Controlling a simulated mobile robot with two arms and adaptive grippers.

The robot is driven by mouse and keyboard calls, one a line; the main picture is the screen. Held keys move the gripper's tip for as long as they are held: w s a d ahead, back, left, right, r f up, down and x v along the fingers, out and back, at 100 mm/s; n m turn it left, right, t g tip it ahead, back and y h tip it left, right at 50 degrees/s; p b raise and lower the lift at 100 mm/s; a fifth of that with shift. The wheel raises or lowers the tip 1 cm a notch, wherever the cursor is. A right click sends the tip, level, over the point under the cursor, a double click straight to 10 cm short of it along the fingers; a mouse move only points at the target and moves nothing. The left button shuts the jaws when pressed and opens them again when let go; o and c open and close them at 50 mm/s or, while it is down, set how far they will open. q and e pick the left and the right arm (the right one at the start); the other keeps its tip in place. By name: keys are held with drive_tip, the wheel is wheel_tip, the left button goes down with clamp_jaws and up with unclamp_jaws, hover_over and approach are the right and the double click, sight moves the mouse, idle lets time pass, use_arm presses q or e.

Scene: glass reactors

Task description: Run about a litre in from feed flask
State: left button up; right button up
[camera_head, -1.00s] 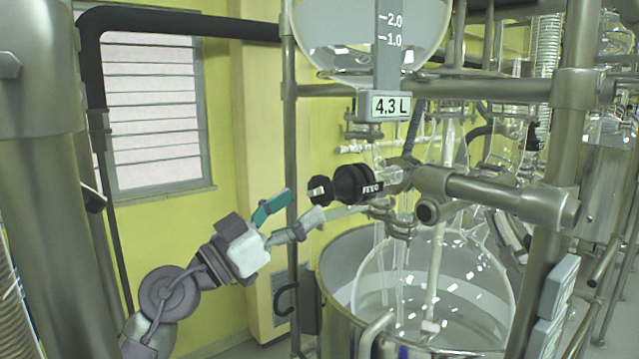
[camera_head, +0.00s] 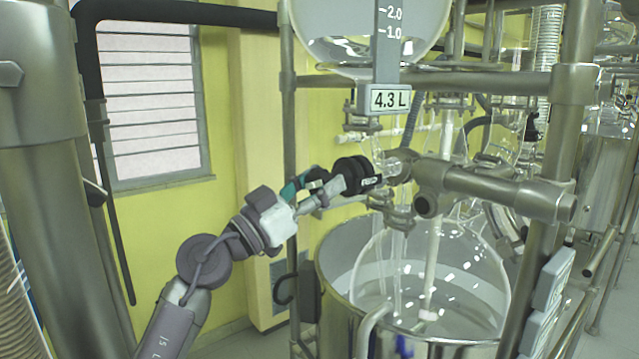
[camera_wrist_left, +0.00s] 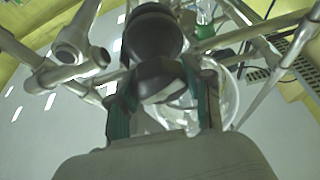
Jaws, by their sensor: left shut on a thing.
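The feed flask (camera_head: 365,22) is a clear glass vessel at the top, with a grey scale and a readout plate (camera_head: 390,99) showing 4.3 L. Below it a black valve knob (camera_head: 352,172), labelled FEED, points left from the glass line. My left gripper (camera_head: 322,186) is shut on the knob's left end. In the left wrist view the black knob (camera_wrist_left: 158,45) sits between the two green-lined fingers. The large glass reactor (camera_head: 455,265) stands below right in a steel bath. My right gripper is not in view.
A steel frame post (camera_head: 289,120) stands just behind my left gripper. A horizontal steel clamp bar (camera_head: 490,193) runs right of the knob. The steel bath rim (camera_head: 335,300) lies below. Free room lies left, before the yellow wall.

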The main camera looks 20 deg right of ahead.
use_arm(q)
drive_tip(key=shift+c, duration=0.9)
drive_tip(key=shift+f+m, duration=0.1)
drive_tip(key=shift+m, duration=0.4)
drive_tip(key=m+g, duration=0.2)
drive_tip(key=m, duration=0.1)
drive_tip(key=m+g+b, duration=0.1)
drive_tip(key=m+g, duration=0.1)
drive_tip(key=m, duration=0.1)
drive_tip(key=shift+m, duration=0.3)
drive_tip(key=m+g, duration=0.1)
drive_tip(key=m, duration=0.1)
drive_tip(key=m+g, duration=0.1)
drive_tip(key=m, duration=0.1)
drive_tip(key=shift+m+y, duration=0.3)
drive_tip(key=shift+m, duration=0.1)
drive_tip(key=m+g+y, duration=0.1)
drive_tip(key=m, duration=0.3)
drive_tip(key=m+y, duration=0.1)
drive_tip(key=m, duration=0.2)
drive_tip(key=m+y, duration=0.1)
drive_tip(key=m, duration=0.2)
drive_tip(key=shift+g, duration=0.3)
drive_tip(key=m+y, duration=0.1)
drive_tip(key=m, duration=0.1)
drive_tip(key=m+t+y, duration=0.1)
drive_tip(key=m, duration=0.2)
drive_tip(key=shift+y, duration=0.3)
drive_tip(key=shift+m, duration=0.3)
